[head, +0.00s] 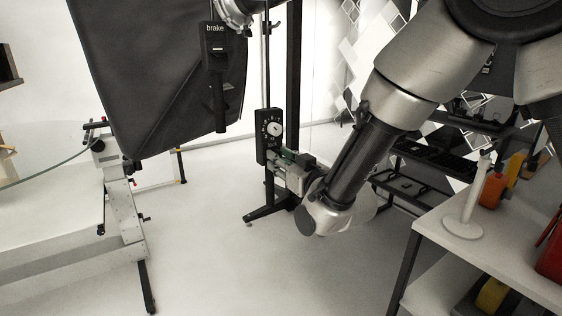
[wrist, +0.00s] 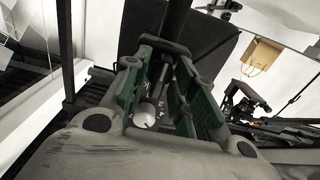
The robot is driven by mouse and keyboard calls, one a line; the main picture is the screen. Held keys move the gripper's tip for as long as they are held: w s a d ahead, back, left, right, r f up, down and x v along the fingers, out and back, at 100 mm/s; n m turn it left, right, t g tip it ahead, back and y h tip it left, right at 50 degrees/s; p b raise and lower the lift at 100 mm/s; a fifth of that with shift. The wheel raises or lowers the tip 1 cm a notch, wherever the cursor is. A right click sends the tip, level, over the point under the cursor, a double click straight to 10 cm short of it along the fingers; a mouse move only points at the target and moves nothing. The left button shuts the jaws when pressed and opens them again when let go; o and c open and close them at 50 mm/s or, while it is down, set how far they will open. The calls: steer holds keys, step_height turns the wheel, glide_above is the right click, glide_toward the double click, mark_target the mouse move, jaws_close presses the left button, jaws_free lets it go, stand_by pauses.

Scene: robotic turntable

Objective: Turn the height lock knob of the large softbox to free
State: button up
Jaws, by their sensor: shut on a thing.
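The large softbox (head: 160,75) is a big black shade at the upper left of the head view. A black control box (head: 262,150) with a round white-centred dial (head: 274,129) is on the stand beside it. My gripper (head: 284,161) is at the lower right of this box, just below the dial. In the wrist view its green-padded fingers (wrist: 168,95) are on either side of dark parts with white marks and a round white piece (wrist: 145,115). It is shut on what appears to be the height lock knob, mostly hidden by the fingers. The knob's setting is not readable.
A black box marked "brake" (head: 214,45) with a handle hangs above left. A dark stand foot (head: 268,210) is below the gripper. A white table (head: 480,255) with a small white stand is at the right. Open floor (head: 215,265) lies in front.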

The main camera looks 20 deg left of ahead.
steer(key=o, duration=0.7)
steer(key=shift+s+d, duration=0.1)
steer(key=v, duration=0.7)
steer(key=shift+s, duration=0.1)
